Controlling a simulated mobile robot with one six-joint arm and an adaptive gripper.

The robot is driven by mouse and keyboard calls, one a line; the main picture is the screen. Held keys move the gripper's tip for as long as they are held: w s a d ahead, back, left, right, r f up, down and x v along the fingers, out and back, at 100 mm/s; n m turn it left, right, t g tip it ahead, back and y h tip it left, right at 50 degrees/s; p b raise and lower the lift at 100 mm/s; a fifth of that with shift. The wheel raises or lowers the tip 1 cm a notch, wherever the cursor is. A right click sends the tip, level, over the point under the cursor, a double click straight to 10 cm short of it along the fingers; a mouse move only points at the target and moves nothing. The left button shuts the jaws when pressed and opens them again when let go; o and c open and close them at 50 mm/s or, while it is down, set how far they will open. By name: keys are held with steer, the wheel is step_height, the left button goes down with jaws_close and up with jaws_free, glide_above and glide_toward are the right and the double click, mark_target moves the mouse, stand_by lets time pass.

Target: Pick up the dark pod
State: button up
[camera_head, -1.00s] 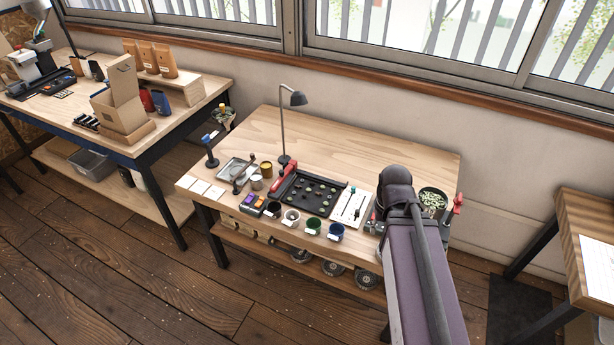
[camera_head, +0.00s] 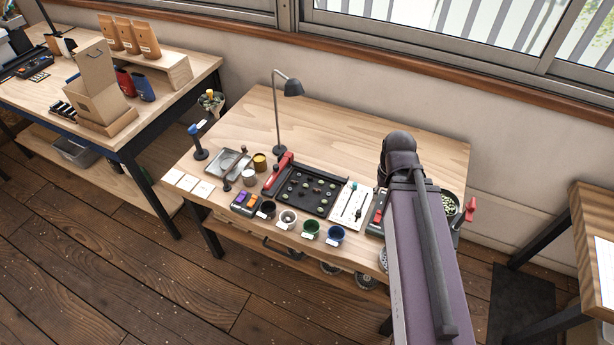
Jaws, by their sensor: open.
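A black tray (camera_head: 333,187) lies near the middle of the wooden table in the head view. Several small round pods sit on it, some pale green and some dark. They are too small to tell which one is the dark pod. One of my arm's links, purple with a dark joint at its top, stands in front of the table's right side. My gripper is not visible in this view.
A black cup (camera_head: 267,209), white cup (camera_head: 288,219), green cup (camera_head: 310,228) and blue cup (camera_head: 335,235) line the tray's front. A lamp (camera_head: 277,115) stands behind. The table's back is clear.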

steer(key=shift+d, duration=0.35)
steer(key=m+b, duration=0.2)
steer(key=b, duration=0.9)
glide_above(310, 177)
step_height(310, 177, down, 11)
steer(key=shift+a+r, duration=0.2)
steer(key=shift+f, duration=0.1)
step_height(310, 177, down, 8)
steer(key=b, duration=0.8)
steer(key=shift+f, duration=0.25)
steer(key=shift+d+f+b, duration=0.15)
steer(key=shift+f+b, duration=2.45)
steer(key=shift+b, duration=0.2)
